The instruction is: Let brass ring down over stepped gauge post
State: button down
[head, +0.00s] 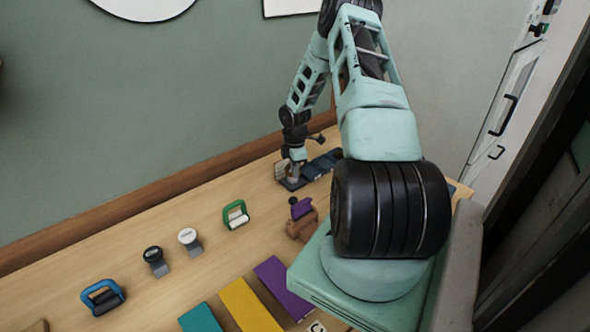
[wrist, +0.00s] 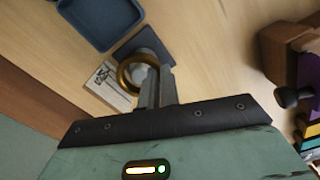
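The brass ring (wrist: 126,74) shows in the wrist view at the tips of my gripper (wrist: 154,80). The two fingers are close together and appear shut on the ring's right side. The grey stepped gauge post (wrist: 142,74) shows inside the ring's opening, on a dark square base (wrist: 146,42). The ring looks to be around or right above the post; its height on it I cannot tell. In the head view my gripper (head: 294,170) points down over the dark base (head: 291,185) at the back of the bench. The ring is too small to make out there.
A dark blue tray (wrist: 103,22) lies close beside the base. A card with a drawing (wrist: 108,88) lies on the other side. A brown block with a purple top (head: 301,226) stands nearer. A green-handled piece (head: 236,215) and two round-topped gauges (head: 189,239) stand left.

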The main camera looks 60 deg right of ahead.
jog(key=c, duration=1.6)
grip_release()
jog(key=shift+r, duration=0.1)
jog(key=shift+o, duration=0.2)
jog(key=shift+w+d, duration=0.1)
jog(key=c, duration=0.3)
jog(key=shift+r, duration=0.1)
